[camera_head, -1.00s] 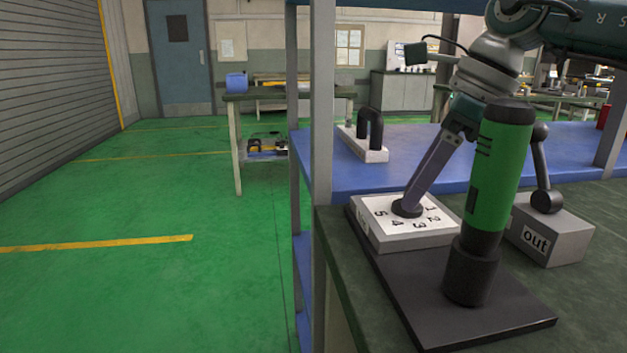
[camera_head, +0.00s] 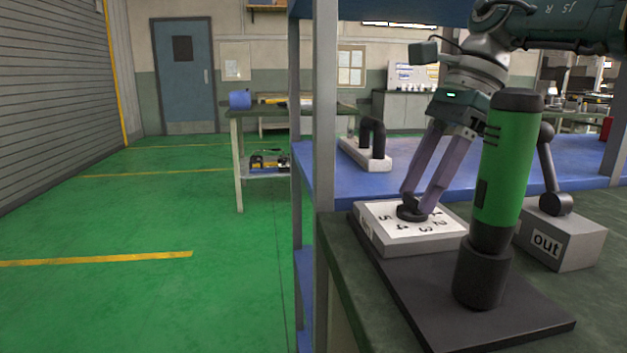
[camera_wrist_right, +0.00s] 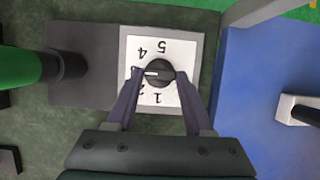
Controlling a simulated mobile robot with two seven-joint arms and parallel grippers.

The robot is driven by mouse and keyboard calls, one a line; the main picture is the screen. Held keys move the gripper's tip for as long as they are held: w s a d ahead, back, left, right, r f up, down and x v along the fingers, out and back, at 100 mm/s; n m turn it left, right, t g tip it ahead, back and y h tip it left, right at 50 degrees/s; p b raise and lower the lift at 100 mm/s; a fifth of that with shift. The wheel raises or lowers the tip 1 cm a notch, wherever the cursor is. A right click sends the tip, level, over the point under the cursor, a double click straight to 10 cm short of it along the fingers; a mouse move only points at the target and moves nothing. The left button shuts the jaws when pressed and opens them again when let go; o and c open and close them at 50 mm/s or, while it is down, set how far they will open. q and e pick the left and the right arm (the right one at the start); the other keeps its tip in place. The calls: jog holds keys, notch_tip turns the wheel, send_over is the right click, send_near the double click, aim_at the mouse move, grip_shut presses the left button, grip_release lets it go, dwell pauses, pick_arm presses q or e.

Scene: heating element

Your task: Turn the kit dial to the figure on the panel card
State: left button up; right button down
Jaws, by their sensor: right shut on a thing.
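The kit dial (camera_head: 411,209) is a black round knob on a white-faced box (camera_head: 376,246) printed with the figures 1 to 5. It also shows in the right wrist view (camera_wrist_right: 159,73). My right gripper (camera_wrist_right: 160,76) reaches down from above, its two fingers shut on opposite sides of the dial; in the head view it (camera_head: 413,206) comes in from the upper right. The dial's white pointer mark points left in the wrist view, towards the figure 3, which a fingertip partly covers. I cannot make out a panel card. My left gripper is out of view.
A green and black cylindrical tool (camera_head: 501,165) stands upright on the dark base plate (camera_head: 429,305), close beside my right arm. A grey box labelled "out" (camera_head: 585,240) with a ball-ended lever is to the right. A black handle on a white block (camera_head: 372,140) sits on the blue shelf.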

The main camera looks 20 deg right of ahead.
dwell(0.3)
jog(key=shift+c, duration=1.4)
grip_release()
jog(key=w+p+v, duration=0.1)
jog(key=p+v, duration=0.2)
jog(key=v, duration=0.7)
jog(key=shift+s, duration=0.45)
jog(key=shift+r, duration=0.1)
